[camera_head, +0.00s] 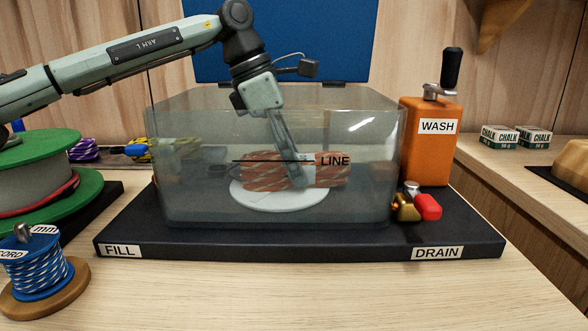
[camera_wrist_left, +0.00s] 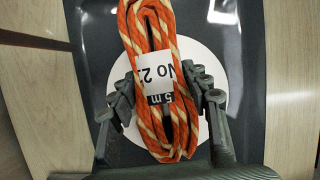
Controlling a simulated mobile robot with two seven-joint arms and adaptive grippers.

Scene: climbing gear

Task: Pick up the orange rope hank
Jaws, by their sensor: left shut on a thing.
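The orange rope hank (camera_head: 263,171) lies inside the clear tank (camera_head: 185,205), on or just over a white disc (camera_head: 275,201). It is orange with pale flecks and has a white paper band around its middle. My left gripper (camera_head: 290,176) reaches down into the tank from above, its fingers at the hank's middle. In the left wrist view the hank (camera_wrist_left: 140,25) runs between the two fingers of the gripper (camera_wrist_left: 160,95), which are shut on it at the band. I cannot tell whether the hank is clear of the disc. My right gripper is not in view.
The tank's walls surround the gripper on all sides. An orange WASH box (camera_head: 425,165) with a crank and a red-handled drain valve (camera_head: 428,207) stand at the right. A green spool (camera_head: 45,205) and a blue cord reel (camera_head: 35,270) stand at the left.

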